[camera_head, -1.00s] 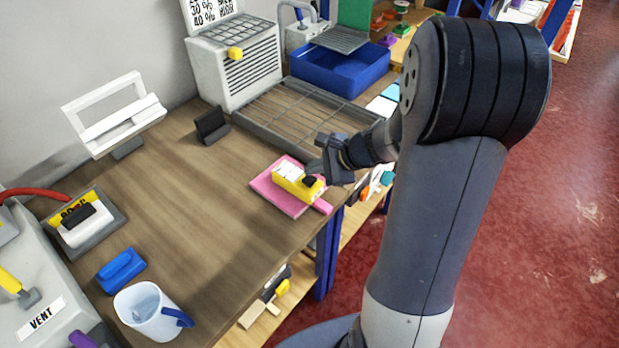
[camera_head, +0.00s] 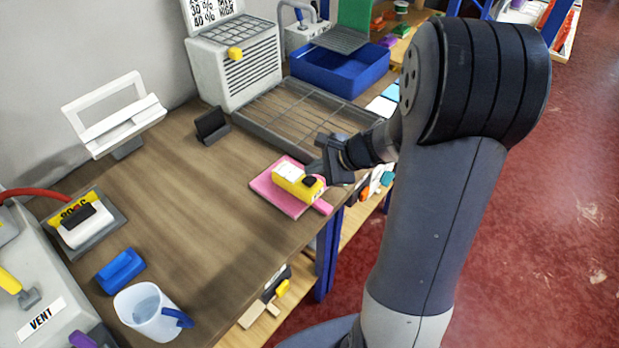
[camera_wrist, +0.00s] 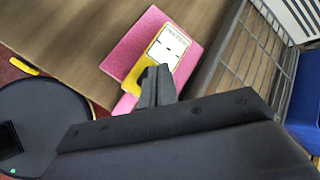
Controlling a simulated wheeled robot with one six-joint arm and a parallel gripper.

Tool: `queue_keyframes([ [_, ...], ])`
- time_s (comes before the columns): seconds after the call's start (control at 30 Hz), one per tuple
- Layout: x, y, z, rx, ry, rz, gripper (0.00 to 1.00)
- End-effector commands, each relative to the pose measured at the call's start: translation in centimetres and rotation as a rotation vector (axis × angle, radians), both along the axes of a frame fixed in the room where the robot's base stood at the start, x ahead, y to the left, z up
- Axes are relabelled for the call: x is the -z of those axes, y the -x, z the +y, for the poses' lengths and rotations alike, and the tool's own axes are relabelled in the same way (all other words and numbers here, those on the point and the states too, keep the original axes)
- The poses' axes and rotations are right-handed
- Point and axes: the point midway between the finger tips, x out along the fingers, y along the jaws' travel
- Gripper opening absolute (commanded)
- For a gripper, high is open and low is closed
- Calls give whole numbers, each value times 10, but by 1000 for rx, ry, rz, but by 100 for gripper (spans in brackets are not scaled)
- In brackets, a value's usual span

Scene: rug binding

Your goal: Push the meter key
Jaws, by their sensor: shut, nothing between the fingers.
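The yellow meter (camera_head: 290,184) with a white display lies on a pink mat (camera_head: 266,184) near the table's right edge. A dark key (camera_head: 309,181) shows on its near end in the head view. In the wrist view the meter's display (camera_wrist: 166,46) bears small dark print that I cannot read well. My gripper (camera_head: 316,167) is shut and empty, just beside and above the meter's key end. In the wrist view my gripper's fingertips (camera_wrist: 157,72) cover part of the yellow body and hide the key. I cannot tell whether they touch it.
A wire rack tray (camera_head: 290,115) lies behind the mat, with a blue bin (camera_head: 340,83) beyond. A small black stand (camera_head: 211,125) is at the back. A blue block (camera_head: 121,268) and a white jug (camera_head: 148,312) stand at the front left. The table's middle is clear.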

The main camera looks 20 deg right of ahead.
Motion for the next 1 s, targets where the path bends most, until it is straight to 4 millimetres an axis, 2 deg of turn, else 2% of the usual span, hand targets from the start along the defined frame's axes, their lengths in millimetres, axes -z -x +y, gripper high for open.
queue_keyframes([
  [1.0, 8, 0, 0, 0, 0, 0, 0],
])
